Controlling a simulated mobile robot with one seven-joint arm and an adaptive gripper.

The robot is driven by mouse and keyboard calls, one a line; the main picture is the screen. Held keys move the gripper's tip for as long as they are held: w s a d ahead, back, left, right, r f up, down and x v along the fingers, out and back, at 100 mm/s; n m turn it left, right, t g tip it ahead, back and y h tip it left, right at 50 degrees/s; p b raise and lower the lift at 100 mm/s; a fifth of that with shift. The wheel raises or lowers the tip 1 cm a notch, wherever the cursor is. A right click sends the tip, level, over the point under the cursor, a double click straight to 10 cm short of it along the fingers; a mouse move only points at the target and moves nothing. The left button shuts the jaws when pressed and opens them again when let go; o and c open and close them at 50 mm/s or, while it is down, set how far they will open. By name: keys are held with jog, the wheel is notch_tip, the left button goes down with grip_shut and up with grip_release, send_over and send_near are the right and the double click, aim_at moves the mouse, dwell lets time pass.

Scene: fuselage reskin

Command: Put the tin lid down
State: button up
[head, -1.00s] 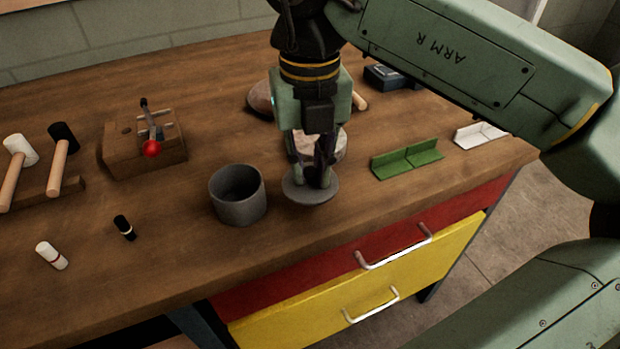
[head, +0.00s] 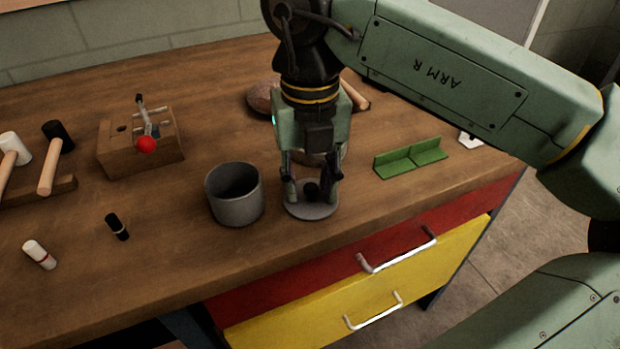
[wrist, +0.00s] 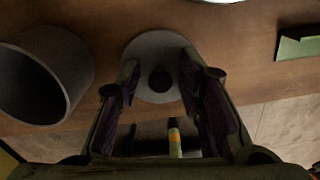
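The grey tin lid (head: 310,211) lies flat on the wooden bench near its front edge, with its dark round knob (wrist: 160,79) facing up. My gripper (head: 312,186) is just above the lid, fingers spread on either side of the knob. In the wrist view my gripper (wrist: 160,88) is open, with a gap between each finger and the knob. The open grey tin (head: 235,203) stands upright just left of the lid. Its inside looks dark and its bottom is not clear.
A wooden block with a red-knobbed lever (head: 146,144) stands at the back left. A black marker (head: 117,227) and a white marker (head: 40,255) lie left of the tin. Red (head: 330,262) and yellow drawers are below the bench edge.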

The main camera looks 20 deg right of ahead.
aim_at(310, 184)
jog(key=shift+r, duration=0.1)
notch_tip(310, 184, up, 12)
jog(key=p, duration=0.8)
jog(key=shift+p, duration=0.35)
